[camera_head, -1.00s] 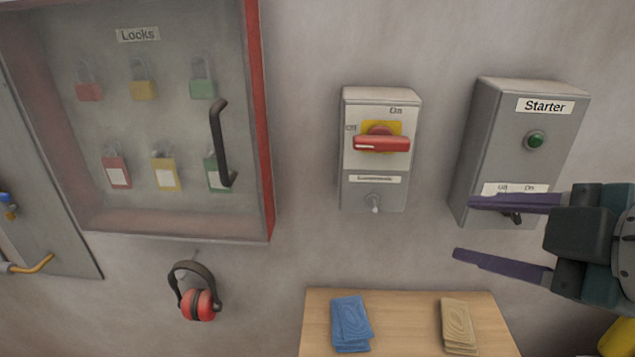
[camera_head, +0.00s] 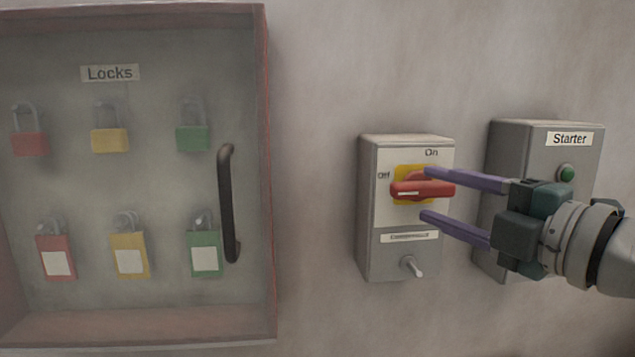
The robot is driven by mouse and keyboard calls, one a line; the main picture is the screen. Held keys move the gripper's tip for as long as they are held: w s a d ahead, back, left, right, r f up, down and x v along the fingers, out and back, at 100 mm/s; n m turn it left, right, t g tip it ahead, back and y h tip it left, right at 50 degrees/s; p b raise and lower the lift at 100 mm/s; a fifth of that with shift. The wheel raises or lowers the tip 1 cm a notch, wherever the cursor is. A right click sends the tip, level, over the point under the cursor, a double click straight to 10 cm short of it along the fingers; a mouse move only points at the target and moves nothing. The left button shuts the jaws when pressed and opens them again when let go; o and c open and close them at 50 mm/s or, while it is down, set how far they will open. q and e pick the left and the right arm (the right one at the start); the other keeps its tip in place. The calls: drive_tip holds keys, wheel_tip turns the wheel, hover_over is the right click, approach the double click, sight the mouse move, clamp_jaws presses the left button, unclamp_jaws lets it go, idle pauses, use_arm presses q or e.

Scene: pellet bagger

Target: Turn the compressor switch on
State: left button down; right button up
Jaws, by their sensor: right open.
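The compressor switch box (camera_head: 385,240) is a grey box on the wall with "On" marked at the top and "Off" at the left. Its red rotary handle (camera_head: 410,190) lies horizontal on a yellow plate. A small metal toggle (camera_head: 412,266) sits below the handle under a label too blurred to read. My right gripper (camera_head: 428,194) comes in from the right, its two purple fingers apart. The upper finger is level with the handle's top edge and the lower finger is below the handle. Whether they touch it is unclear. My left gripper is out of view.
The starter box (camera_head: 507,140) with a green button (camera_head: 567,173) stands to the right, partly hidden behind my right gripper. A red-framed locks cabinet (camera_head: 268,200) with a black handle (camera_head: 228,205) and several padlocks is at left. Bare wall lies between.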

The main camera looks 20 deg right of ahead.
sight(423, 193)
drive_tip(key=shift+w+a, duration=0.15)
drive_tip(key=shift+w, duration=0.6)
drive_tip(key=shift+w+a, duration=0.15)
drive_tip(key=shift+w, duration=0.6)
drive_tip(key=shift+c, duration=0.3)
clamp_jaws()
